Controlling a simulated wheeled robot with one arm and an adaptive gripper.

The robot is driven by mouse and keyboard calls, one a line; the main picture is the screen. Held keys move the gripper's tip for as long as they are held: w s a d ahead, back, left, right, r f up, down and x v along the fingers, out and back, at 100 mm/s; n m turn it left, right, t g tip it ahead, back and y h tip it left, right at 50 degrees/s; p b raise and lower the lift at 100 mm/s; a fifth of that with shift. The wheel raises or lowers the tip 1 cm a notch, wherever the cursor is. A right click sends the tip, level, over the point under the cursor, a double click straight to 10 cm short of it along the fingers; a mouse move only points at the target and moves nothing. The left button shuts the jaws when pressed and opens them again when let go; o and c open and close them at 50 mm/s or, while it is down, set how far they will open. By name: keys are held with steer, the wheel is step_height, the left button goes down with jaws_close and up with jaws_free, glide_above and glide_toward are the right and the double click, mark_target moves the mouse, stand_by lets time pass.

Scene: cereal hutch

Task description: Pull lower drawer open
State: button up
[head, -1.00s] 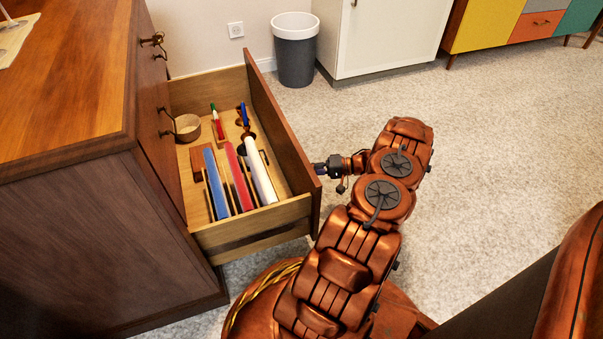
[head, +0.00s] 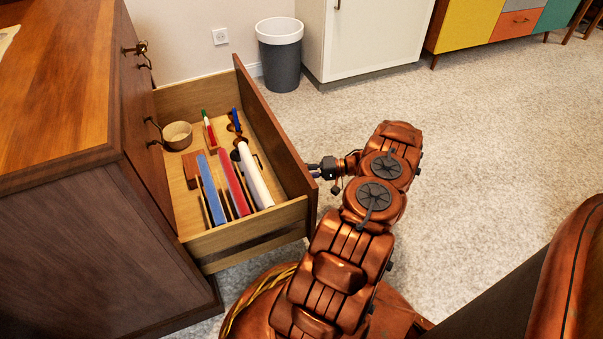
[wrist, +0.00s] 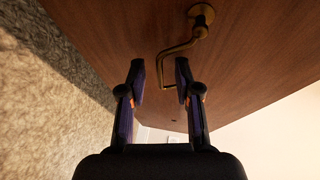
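The lower drawer (head: 255,229) stands well out from the brown wooden cabinet (head: 82,223) in the head view. It holds blue, red and white long items, pens and a small round bowl. Its outer front faces my gripper (head: 322,170). In the wrist view, the brass handle (wrist: 178,49) hangs from the dark wooden front (wrist: 110,25). My gripper (wrist: 160,70) has its two fingers apart, with part of the handle in or just beyond the gap. Clear space shows beside the bar, and I see no firm contact. In the head view, the drawer front hides the handle.
Other brass handles (head: 154,131) stick out from the cabinet front above the drawer. A grey bin (head: 280,62) stands near the wall by a white cabinet (head: 368,42). A multicoloured sideboard (head: 490,25) is at the back right. Carpet (head: 480,130) right of my arm is clear.

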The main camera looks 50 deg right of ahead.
steer(key=shift+s, duration=0.1)
steer(key=v, duration=1.2)
stand_by(0.4)
